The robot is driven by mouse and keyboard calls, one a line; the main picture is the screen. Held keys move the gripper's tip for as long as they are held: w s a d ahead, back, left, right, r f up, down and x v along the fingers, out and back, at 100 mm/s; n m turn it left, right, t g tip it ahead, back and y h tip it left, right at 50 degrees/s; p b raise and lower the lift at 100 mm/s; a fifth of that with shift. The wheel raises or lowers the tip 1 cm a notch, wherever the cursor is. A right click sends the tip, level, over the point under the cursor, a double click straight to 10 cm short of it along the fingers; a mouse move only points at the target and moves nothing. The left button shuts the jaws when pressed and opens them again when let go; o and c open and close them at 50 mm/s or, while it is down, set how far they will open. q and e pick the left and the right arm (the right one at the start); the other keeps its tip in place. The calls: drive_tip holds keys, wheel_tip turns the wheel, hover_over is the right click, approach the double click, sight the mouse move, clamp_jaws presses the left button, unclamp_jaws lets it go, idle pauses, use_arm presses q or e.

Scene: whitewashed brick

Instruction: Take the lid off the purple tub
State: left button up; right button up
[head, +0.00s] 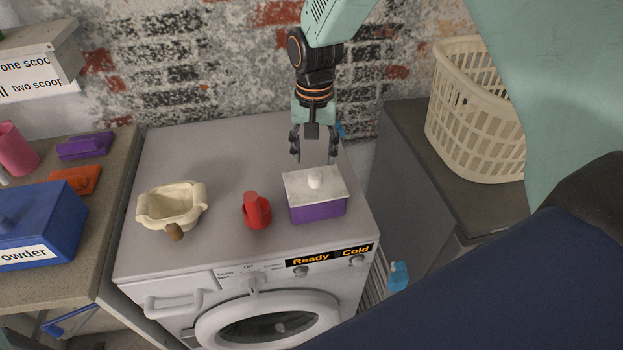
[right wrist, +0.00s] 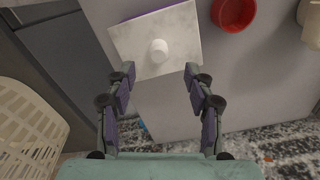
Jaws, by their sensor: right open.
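The purple tub (head: 318,211) stands on top of the washing machine near its right edge. Its pale lid (head: 302,185) sits on it, with a white round knob (head: 315,177) in the middle. My right gripper (head: 315,158) is open and empty, pointing down above and just behind the lid. In the right wrist view the lid (right wrist: 184,34) and its knob (right wrist: 159,50) lie ahead of the open fingertips (right wrist: 160,72), apart from them. My left gripper is not in view.
On the washing machine (head: 225,145), a red scoop-like item (head: 257,211) stands left of the tub and a cream basin (head: 168,212) farther left. A laundry basket (head: 470,110) stands on the grey counter at right. A blue box (head: 40,222) is at left.

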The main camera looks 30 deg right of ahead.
sight(314, 175)
drive_tip(key=f, duration=0.6)
drive_tip(key=shift+s+f, duration=0.15)
drive_tip(key=shift+s, duration=0.05)
drive_tip(key=shift+d+f, duration=0.25)
drive_tip(key=shift+f, duration=0.15)
drive_tip(key=shift+a+r, duration=0.2)
drive_tip(key=shift+a, duration=0.05)
drive_tip(key=c, duration=0.3)
drive_tip(key=shift+w+d+f, duration=0.1)
drive_tip(key=shift+d+f, duration=0.05)
drive_tip(key=c, duration=0.6)
clamp_jaws()
